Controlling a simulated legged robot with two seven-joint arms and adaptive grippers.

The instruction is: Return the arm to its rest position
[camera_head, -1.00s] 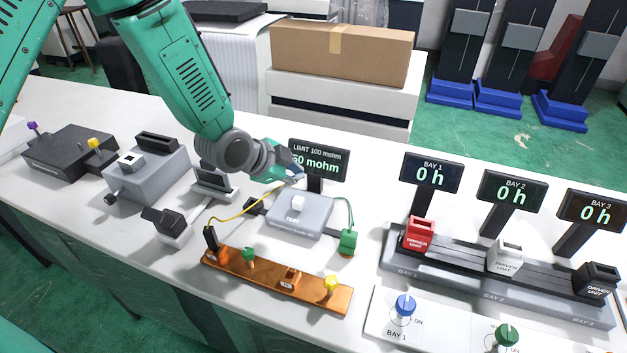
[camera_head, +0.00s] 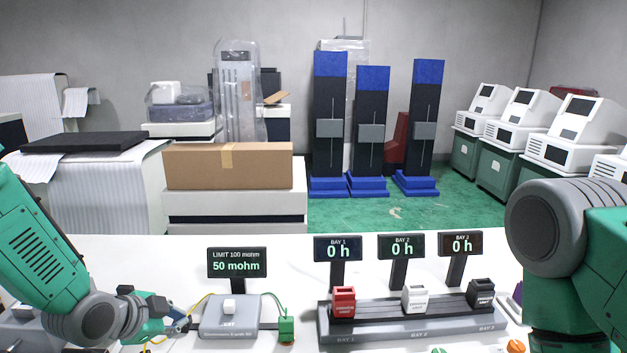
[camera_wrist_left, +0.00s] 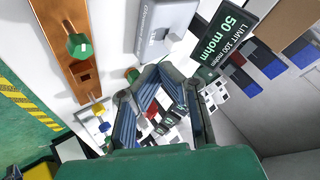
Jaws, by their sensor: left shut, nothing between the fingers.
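My left arm comes in from the left in the head view. Its gripper (camera_head: 181,324) is low over the bench, just left of the grey earth tester (camera_head: 230,316). It is shut with nothing between the fingers. In the left wrist view the blue-padded fingers (camera_wrist_left: 163,72) come together near the middle, with the tester (camera_wrist_left: 160,25) beyond them. The tester's display (camera_head: 237,263) reads 50 mohm. Part of my right arm (camera_head: 560,240) stands at the right edge; its gripper is out of view.
A grey rail (camera_head: 400,330) carries a red (camera_head: 343,302), a white (camera_head: 414,298) and a black driven unit (camera_head: 481,292). Three bay displays stand behind it, each reading 0 h. A green clip (camera_head: 286,329) is right of the tester. An orange bar (camera_wrist_left: 82,70) shows in the wrist view.

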